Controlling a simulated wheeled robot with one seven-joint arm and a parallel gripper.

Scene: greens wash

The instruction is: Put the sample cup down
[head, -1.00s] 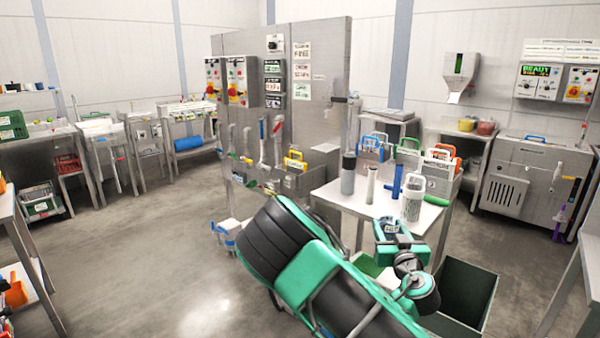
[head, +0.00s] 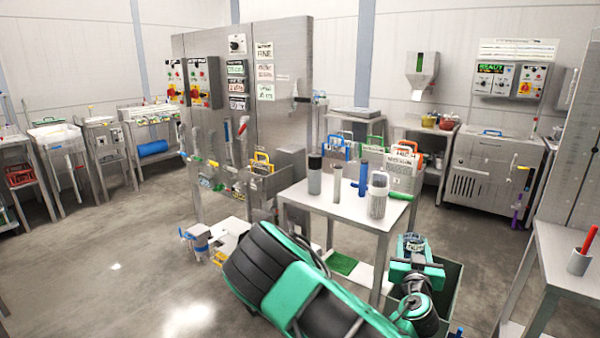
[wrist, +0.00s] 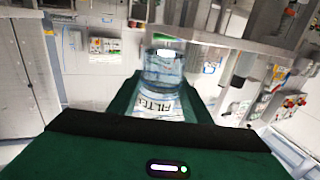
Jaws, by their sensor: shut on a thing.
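The sample cup (wrist: 164,70) is a clear, bluish cup with a white label, partly readable as "FILTE", in the wrist view. My gripper (wrist: 165,92) is shut on it, with green fingers on both sides. In the head view my gripper (head: 413,255) is at the end of my green and black arm, right of the steel table (head: 330,205) and over a dark green bin (head: 453,285). The cup cannot be made out clearly there.
A bench at right (head: 570,260) carries a small pot with a red handle (head: 581,258). Open floor (head: 110,270) lies to the left.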

